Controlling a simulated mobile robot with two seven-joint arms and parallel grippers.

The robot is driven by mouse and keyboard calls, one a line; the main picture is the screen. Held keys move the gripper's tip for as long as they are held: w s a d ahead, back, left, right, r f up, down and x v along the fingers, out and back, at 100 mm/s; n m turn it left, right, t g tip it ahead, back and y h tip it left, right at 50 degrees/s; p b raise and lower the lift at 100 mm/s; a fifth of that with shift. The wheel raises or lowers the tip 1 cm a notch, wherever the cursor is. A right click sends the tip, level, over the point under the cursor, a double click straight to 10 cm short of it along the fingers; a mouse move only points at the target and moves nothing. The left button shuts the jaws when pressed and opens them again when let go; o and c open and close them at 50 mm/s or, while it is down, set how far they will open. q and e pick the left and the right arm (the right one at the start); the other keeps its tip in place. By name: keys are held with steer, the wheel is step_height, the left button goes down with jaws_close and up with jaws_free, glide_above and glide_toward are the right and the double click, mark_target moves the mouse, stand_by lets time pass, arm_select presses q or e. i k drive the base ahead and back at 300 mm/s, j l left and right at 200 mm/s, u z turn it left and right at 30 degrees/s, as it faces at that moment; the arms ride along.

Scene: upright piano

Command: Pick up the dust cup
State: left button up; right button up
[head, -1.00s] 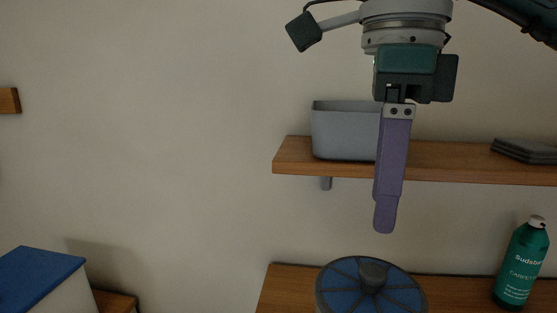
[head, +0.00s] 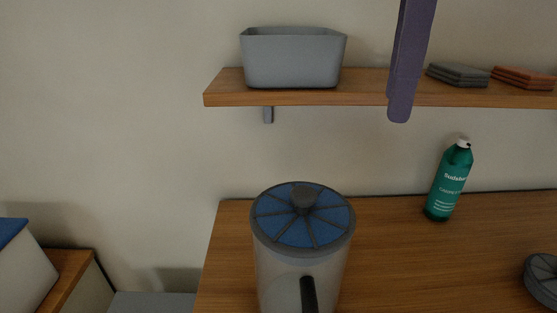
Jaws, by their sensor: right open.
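The dust cup (head: 300,262) stands upright on the wooden counter in the lower middle of the head view. It has a clear body, a blue lid with dark ribs and a grey knob, and a dark handle at the front; its bottom is cut off by the frame edge. My right gripper (head: 400,112) comes down from the top, right of the cup and well above it. Its purple fingers overlap in this view, and nothing shows in them. They are apart from the cup. My left gripper is not in view.
A wooden shelf (head: 371,88) on the wall holds a grey bin (head: 293,58), grey cloths (head: 458,75) and orange cloths (head: 523,78). A green bottle (head: 449,182) stands on the counter (head: 400,262) behind and right of the cup. A round grey part (head: 541,279) lies at the right edge.

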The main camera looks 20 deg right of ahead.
mark_target(300, 291)
steer(key=z, duration=0.7)
